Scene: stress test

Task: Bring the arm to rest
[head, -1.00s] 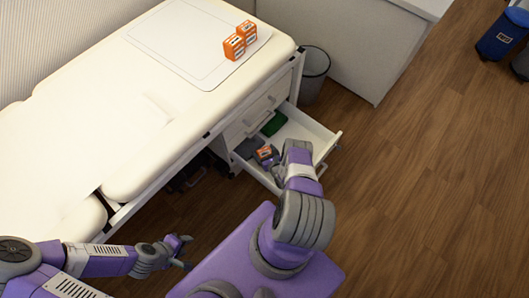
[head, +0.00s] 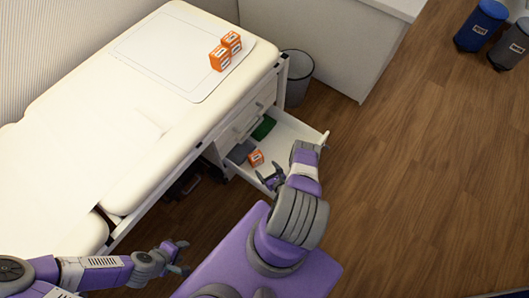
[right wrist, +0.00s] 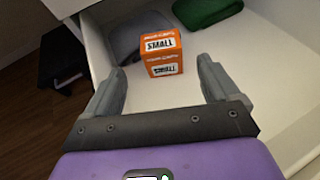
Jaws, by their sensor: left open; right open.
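My right gripper (head: 270,178) is over the front of the open white drawer (head: 295,135), with its jaws open and empty. In the right wrist view, an orange and white box (right wrist: 162,52) marked "SMALL" lies beyond the open fingertips (right wrist: 161,78), apart from them. The same box shows inside the drawer in the head view (head: 256,158). My left gripper (head: 178,257) is open and empty, low beside the padded couch, over the floor.
Several orange boxes (head: 220,58) stand on a white mat on the padded couch (head: 150,110). A green folded cloth (right wrist: 205,10) and a grey one (right wrist: 135,35) lie in the drawer. A bin (head: 298,80) stands behind the drawer.

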